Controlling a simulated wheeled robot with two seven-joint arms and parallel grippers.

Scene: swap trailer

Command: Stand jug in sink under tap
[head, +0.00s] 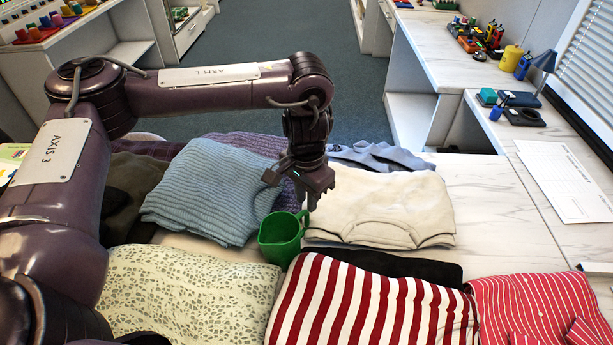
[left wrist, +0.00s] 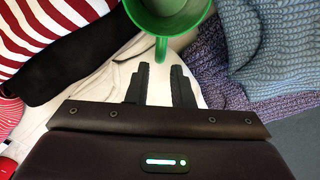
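A green jug (head: 280,239) stands upright on the table among folded clothes in the head view. Its handle side faces my left gripper. My left gripper (head: 294,199) is just above and behind the jug, pointing down. In the left wrist view the jug (left wrist: 168,12) is at the top, its handle (left wrist: 161,48) reaching toward the two black fingers (left wrist: 161,72). The fingers are apart with a gap between them, and the handle end lies just beyond the tips. No sink or tap is in view. My right gripper is not in view.
Folded clothes crowd the jug: a blue knit (head: 205,190), a cream top (head: 380,207), a red-striped garment (head: 365,305) and a patterned pale one (head: 185,290). A white marbled counter (head: 490,195) is clear at right. Small items stand farther back on another counter (head: 430,50).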

